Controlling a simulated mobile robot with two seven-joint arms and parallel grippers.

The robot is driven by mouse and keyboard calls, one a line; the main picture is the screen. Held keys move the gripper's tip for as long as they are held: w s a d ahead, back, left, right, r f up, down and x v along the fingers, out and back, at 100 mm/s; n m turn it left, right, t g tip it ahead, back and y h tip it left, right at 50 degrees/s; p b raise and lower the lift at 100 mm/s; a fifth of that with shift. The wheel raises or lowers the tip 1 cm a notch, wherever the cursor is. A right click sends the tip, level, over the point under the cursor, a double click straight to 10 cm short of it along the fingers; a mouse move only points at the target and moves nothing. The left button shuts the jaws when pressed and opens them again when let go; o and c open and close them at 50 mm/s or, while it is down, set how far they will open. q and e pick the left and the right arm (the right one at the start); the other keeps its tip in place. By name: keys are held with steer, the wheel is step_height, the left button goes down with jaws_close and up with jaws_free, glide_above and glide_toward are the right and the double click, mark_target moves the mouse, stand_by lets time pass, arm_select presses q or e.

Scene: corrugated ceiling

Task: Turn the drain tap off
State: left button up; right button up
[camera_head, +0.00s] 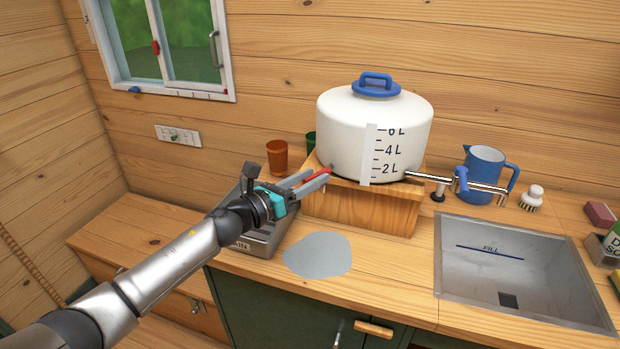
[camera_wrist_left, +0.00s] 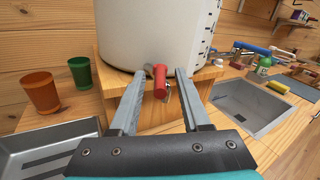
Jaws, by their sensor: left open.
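The drain tap has a red handle (camera_wrist_left: 160,82) with metal fittings, low on the side of the white water tank (camera_head: 352,134). In the left wrist view the handle points down toward the camera, between my two grey fingers. My left gripper (camera_head: 322,180) is open, with its fingertips on either side of the handle; I cannot tell if either touches it. In the head view a piece of the red handle (camera_head: 316,174) shows between the fingers. The tap's outlet is mostly hidden. My right gripper is not in view.
The tank stands on a wooden block (camera_head: 370,208). A grey puddle-like patch (camera_head: 317,255) lies on the counter, beside a metal tray (camera_head: 262,238). Orange (camera_head: 277,157) and green (camera_wrist_left: 80,72) cups stand behind. A blue-handled tap (camera_head: 461,180) reaches over the sink (camera_head: 515,268).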

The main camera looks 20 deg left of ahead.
arm_select(q)
jaws_close()
stand_by(1.4)
